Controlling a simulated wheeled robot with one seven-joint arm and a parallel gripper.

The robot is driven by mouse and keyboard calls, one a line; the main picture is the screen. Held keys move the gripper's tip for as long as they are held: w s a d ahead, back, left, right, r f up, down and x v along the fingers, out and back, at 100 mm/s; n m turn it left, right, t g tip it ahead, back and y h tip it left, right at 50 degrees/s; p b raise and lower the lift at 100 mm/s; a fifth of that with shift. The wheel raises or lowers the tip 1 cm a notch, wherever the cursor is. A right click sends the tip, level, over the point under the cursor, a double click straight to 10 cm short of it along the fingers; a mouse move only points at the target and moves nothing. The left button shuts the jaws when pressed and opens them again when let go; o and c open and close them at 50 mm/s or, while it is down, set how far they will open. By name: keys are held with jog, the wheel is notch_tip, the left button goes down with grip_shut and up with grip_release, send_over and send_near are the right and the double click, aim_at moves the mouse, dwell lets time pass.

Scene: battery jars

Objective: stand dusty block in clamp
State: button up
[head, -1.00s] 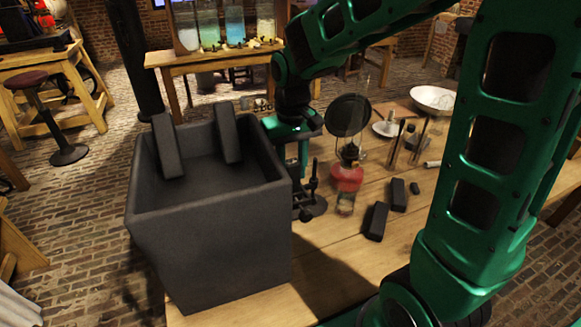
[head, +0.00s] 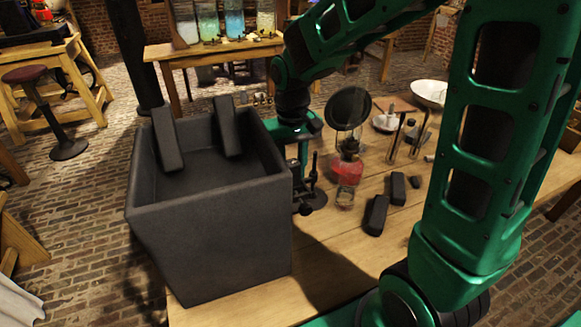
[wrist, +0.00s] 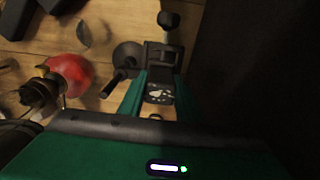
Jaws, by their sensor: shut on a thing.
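My gripper (head: 302,158) is over the table beside the dark bin, pointing down at the clamp. In the wrist view its green fingers (wrist: 158,98) are shut on a dark block with pale dusty patches (wrist: 160,93), seen end-on. The black clamp (wrist: 162,55) shows just beyond the fingertips; its stand also shows in the head view (head: 306,196). The held block is mostly hidden in the head view. I cannot tell whether it touches the clamp or sits between its jaws.
The tall dark bin (head: 215,235) stands close left, with two blocks leaning inside. A lamp with red liquid (head: 347,170) stands close right, beside a round dark disc (head: 348,108). Dark blocks (head: 376,215) lie further right. The table's front is mostly clear.

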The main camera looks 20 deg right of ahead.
jog(key=shift+f, duration=0.55)
jog(key=o, duration=1.3)
jog(key=shift+o, duration=0.2)
notch_tip(320, 180, up, 11)
jog(key=shift+w+f, duration=0.1)
jog(key=shift+f, duration=0.05)
jog(key=s+d+f+m, duration=0.2)
jog(key=s+d+m, duration=0.1)
jog(key=s+d, duration=0.5)
jog(key=s+d+f+m, duration=0.2)
jog(key=s+d, duration=0.7)
jog(key=s, duration=0.6)
jog(key=shift+s+d+f+m, duration=0.2)
jog(key=shift+d+f+m, duration=0.05)
jog(key=shift+m, duration=0.45)
